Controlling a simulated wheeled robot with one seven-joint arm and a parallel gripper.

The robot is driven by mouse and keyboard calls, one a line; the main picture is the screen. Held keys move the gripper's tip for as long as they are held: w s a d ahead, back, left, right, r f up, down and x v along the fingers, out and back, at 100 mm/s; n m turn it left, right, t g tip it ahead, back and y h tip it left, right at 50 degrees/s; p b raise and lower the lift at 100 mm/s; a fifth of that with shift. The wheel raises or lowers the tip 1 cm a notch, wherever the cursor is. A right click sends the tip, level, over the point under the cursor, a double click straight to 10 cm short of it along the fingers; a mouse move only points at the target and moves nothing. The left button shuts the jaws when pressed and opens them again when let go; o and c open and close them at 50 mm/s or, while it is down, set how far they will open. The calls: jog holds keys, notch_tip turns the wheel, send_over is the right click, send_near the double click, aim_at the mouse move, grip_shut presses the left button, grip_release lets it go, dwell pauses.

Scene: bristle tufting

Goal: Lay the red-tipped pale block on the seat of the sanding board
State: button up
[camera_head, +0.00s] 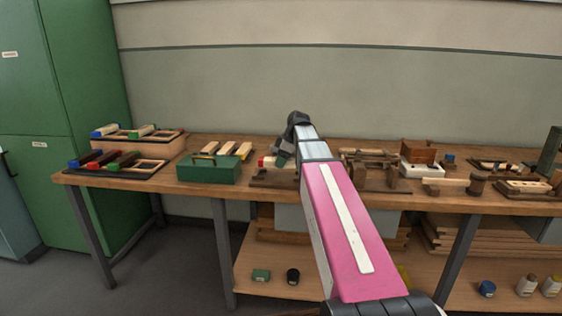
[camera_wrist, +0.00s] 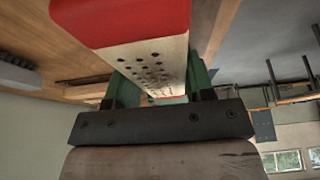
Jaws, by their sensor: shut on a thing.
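The red-tipped pale block (camera_wrist: 150,62) fills the upper middle of the wrist view, with rows of small holes in its pale face and a red end towards the camera. My gripper (camera_wrist: 155,88) is shut on it, its green fingers on both sides. In the head view the block's red end (camera_head: 263,162) shows just left of my gripper (camera_head: 282,158), over a low brown wooden board (camera_head: 268,181) that looks like the sanding board. My arm hides the board's right part, and its seat is not clear. I cannot tell whether the block touches the board.
A green toolbox (camera_head: 208,171) stands close left on the workbench (camera_head: 190,195), with pale bars behind it. Racks with coloured-tip blocks (camera_head: 140,165) are farther left. A wooden vise-like fixture (camera_head: 372,165), a white box (camera_head: 421,168) and a mallet (camera_head: 450,184) are on the right.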

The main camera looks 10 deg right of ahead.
aim_at(289, 160)
jog(key=shift+f, duration=0.25)
jog(key=shift+f, duration=1.8)
jog(key=shift+f, duration=0.45)
dwell(0.3)
jog(key=o, duration=1.5)
jog(key=shift+r, duration=0.1)
jog(key=shift+v, duration=3.95)
